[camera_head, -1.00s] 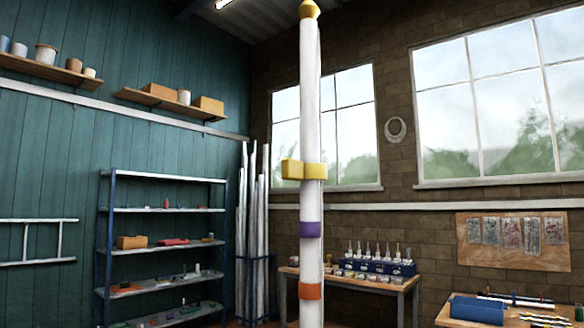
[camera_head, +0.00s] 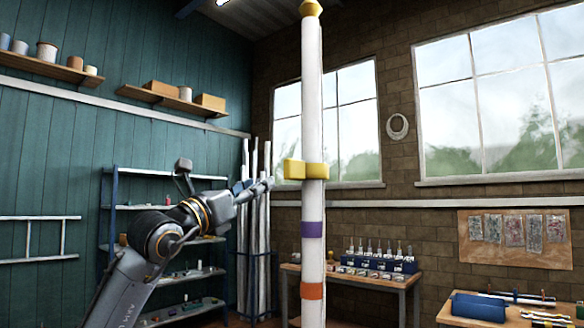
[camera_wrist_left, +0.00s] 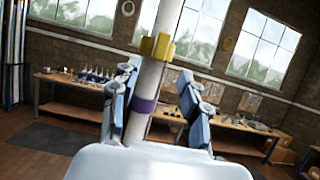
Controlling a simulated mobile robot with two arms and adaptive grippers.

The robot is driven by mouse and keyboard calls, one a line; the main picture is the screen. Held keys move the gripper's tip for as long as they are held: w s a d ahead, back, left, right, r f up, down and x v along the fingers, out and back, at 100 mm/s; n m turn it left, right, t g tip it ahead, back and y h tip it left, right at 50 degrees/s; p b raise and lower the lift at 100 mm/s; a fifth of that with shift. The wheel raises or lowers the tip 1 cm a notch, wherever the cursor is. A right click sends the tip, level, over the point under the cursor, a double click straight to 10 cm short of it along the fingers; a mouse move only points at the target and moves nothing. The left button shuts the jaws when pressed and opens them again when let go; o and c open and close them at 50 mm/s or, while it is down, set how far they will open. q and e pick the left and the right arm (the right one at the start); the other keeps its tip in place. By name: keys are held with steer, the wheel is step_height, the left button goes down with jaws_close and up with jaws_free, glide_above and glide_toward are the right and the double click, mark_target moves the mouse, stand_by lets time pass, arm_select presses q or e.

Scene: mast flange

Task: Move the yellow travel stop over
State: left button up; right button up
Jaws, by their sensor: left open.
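The yellow travel stop (camera_head: 315,171) is a collar around the upright white mast (camera_head: 313,110), with a block sticking out to the left. It also shows in the left wrist view (camera_wrist_left: 157,47). My left gripper (camera_head: 268,184) is open and empty, just left of the stop in the head view and slightly lower. In the left wrist view the mast stands in the gap between the two fingers (camera_wrist_left: 158,85), with the stop beyond and above the fingertips. I see no contact. My right gripper is not in view.
Purple (camera_head: 312,229) and orange (camera_head: 312,291) bands circle the mast below the stop, and a yellow cap (camera_head: 311,8) tops it. A blue shelf rack (camera_head: 112,230) and upright white tubes (camera_head: 264,225) stand behind my left arm. A workbench (camera_head: 345,278) stands behind the mast.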

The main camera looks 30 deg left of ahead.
mark_target(286, 172)
arm_select(q)
steer(key=p+x, duration=0.8)
steer(key=x, duration=0.5)
steer(key=shift+w+d, duration=0.15)
steer(key=shift+d, duration=0.05)
steer(key=shift+w, duration=0.35)
jaws_close()
